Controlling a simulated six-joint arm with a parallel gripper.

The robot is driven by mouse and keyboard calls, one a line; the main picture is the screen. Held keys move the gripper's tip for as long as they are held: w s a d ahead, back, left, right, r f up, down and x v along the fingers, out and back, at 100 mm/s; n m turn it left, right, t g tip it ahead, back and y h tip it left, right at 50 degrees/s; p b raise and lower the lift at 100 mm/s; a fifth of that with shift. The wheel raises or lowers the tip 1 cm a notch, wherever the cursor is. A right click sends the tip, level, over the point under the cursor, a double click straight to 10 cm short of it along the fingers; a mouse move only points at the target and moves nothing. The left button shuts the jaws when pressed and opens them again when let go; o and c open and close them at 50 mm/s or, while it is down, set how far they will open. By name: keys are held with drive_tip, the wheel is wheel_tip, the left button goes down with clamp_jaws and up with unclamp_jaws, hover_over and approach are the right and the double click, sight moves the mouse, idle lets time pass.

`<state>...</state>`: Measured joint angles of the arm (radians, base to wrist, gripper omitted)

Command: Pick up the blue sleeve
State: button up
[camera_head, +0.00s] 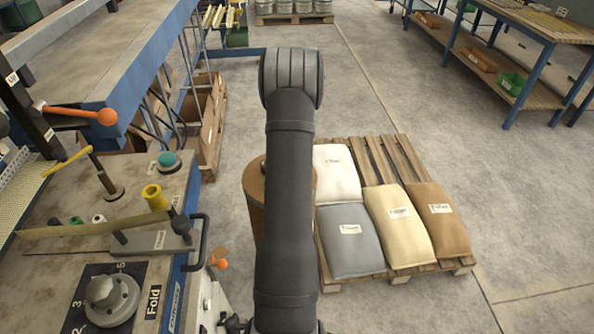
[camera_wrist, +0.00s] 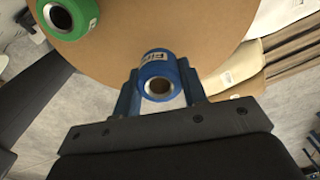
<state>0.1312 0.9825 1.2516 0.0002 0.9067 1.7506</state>
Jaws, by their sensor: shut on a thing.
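The blue sleeve (camera_wrist: 154,66) shows in the wrist view as a short blue ring with a pale label and a metal-lined bore. My gripper (camera_wrist: 159,90) has one finger on each side of it and is shut on it. Behind the sleeve is a round brown top (camera_wrist: 190,30); I cannot tell whether the sleeve touches it or is clear of it. In the head view my arm hides the gripper and the sleeve, and only the edge of a brown drum (camera_head: 253,205) shows beside the arm.
A green sleeve (camera_wrist: 68,14) lies over the brown top at upper left in the wrist view. A pallet (camera_head: 375,155) with several sacks stands right of the drum. A machine bench (camera_head: 60,225) with levers and a dial is on the left. Bare floor (camera_head: 510,200) lies further right.

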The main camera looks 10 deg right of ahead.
drive_tip(key=s+d+r, duration=0.7)
drive_tip(key=d+r, duration=0.1)
drive_tip(key=d, duration=0.1)
drive_tip(key=shift+s, duration=0.1)
drive_tip(key=a+f+n, duration=0.1)
drive_tip(key=a+n, duration=0.2)
drive_tip(key=s+a+f+n, duration=0.1)
drive_tip(key=a+f+n, duration=0.1)
drive_tip(key=a+n, duration=0.1)
drive_tip(key=s+a+f+n, duration=0.1)
drive_tip(key=a+n, duration=0.2)
drive_tip(key=n, duration=0.1)
drive_tip(key=shift+s+f+n, duration=0.1)
drive_tip(key=shift+f+n, duration=0.05)
drive_tip(key=shift+n, duration=0.15)
drive_tip(key=s+a+f+n, duration=0.3)
drive_tip(key=a+n, duration=0.5)
drive_tip(key=n, duration=0.3)
drive_tip(key=shift+s+f, duration=0.4)
drive_tip(key=shift+s, duration=0.25)
